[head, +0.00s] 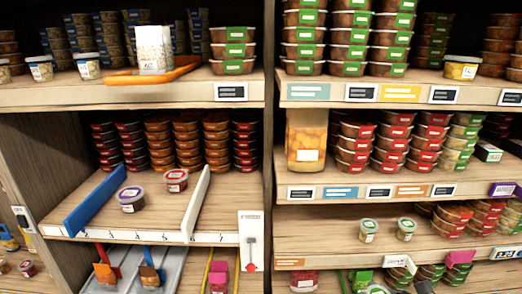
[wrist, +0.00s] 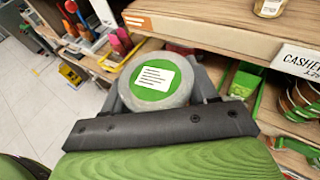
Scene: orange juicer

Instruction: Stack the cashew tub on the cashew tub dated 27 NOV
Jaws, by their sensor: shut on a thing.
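My gripper (wrist: 158,84) is shut on a round tub (wrist: 150,78) with a green lid and a white printed label, in the wrist view. The tub sits between the two fingers, lid facing the camera, in front of a wooden shelf edge. In the head view two small clear tubs, the left one (head: 369,230) and the right one (head: 405,229), stand apart on the lower right shelf. A tub (wrist: 270,7) on a shelf also shows at the top of the wrist view. No 27 NOV date is readable on any tub.
Stacked red-lidded tubs (head: 452,220) stand right of the two clear tubs. The shelf (head: 318,232) left of them is bare. The shelf above (head: 330,180) limits the height.

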